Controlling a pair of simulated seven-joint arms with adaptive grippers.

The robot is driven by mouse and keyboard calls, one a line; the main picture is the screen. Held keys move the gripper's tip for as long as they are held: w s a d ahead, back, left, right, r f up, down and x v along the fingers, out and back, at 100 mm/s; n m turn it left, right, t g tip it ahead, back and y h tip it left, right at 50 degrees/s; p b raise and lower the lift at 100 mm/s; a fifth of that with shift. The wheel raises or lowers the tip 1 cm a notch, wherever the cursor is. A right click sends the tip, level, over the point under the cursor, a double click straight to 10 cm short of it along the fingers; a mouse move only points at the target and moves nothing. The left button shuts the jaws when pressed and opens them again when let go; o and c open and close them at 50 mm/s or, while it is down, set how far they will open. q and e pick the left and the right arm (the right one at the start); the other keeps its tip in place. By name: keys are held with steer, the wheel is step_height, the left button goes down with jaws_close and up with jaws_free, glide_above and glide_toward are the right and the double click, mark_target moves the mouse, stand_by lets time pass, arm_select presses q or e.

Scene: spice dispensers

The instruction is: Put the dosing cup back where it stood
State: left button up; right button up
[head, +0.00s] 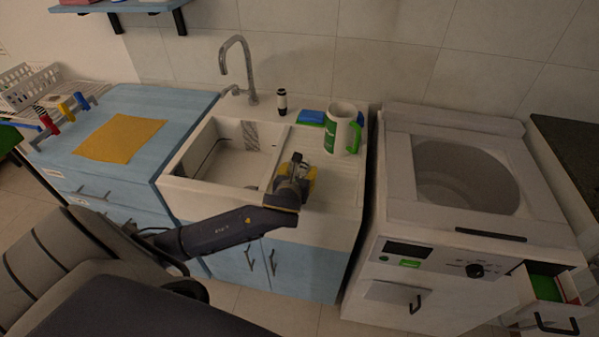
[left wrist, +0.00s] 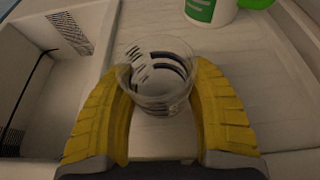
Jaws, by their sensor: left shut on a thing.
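The dosing cup (left wrist: 157,75) is a small clear cup with dark markings, seen in the left wrist view between the yellow fingers of my left gripper (left wrist: 160,110). The fingers are shut on its sides. In the head view my left gripper (head: 297,185) is over the drainboard (head: 338,192), right of the sink basin; the cup is hidden there by the gripper. I cannot tell whether the cup touches the drainboard. My right gripper is not in view.
A white and green jug (head: 341,130) stands behind the gripper on the drainboard, with a blue sponge-like item (head: 311,117) beside it. The sink basin (head: 226,165) lies to the left, the faucet (head: 237,65) behind. A washing machine (head: 440,200) is at right.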

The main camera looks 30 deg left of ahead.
arm_select(q)
steer(key=shift+f, duration=0.1)
steer(key=o, duration=1.3)
steer(key=shift+o, duration=0.2)
